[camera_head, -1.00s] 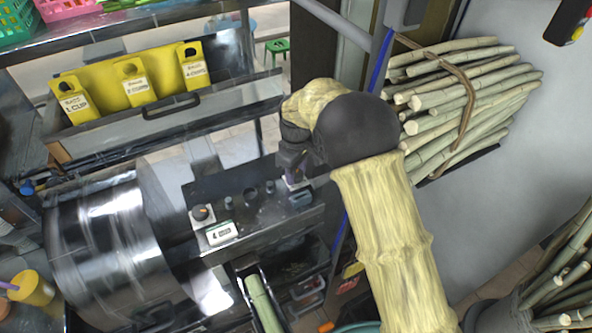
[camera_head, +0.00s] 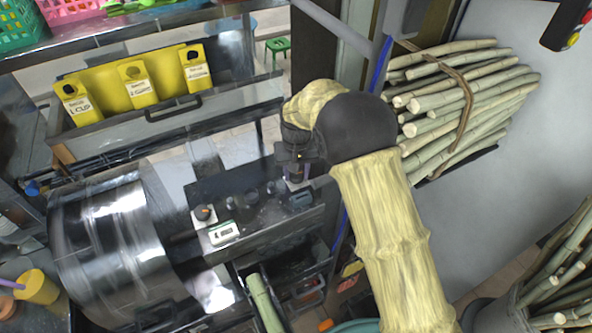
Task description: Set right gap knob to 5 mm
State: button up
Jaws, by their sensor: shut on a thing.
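My arm reaches down from the right over the dark control panel (camera_head: 235,183). My gripper (camera_head: 297,176) is at the panel's right end, shut on what appears to be the right gap knob, which is mostly hidden behind the fingers. Just below the gripper is a small dark display (camera_head: 300,199); I cannot read it. At the panel's left end is another knob (camera_head: 204,213), dark with an orange mark on a white plate. Below it a white display (camera_head: 223,232) shows a digit too small to read surely.
A shiny metal drum (camera_head: 110,245) stands left of the panel. A cane piece (camera_head: 264,303) lies in a chute below. Bundled canes (camera_head: 460,95) are at the right, beside my arm.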

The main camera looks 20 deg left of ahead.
jog(key=m, duration=0.5)
jog(key=shift+r+p, duration=0.1)
jog(key=shift+p, duration=0.25)
jog(key=shift+a, duration=0.1)
jog(key=o, duration=1)
notch_tip(320, 180, up, 17)
jog(key=b, duration=0.2)
jog(key=shift+r, duration=0.15)
dwell(0.3)
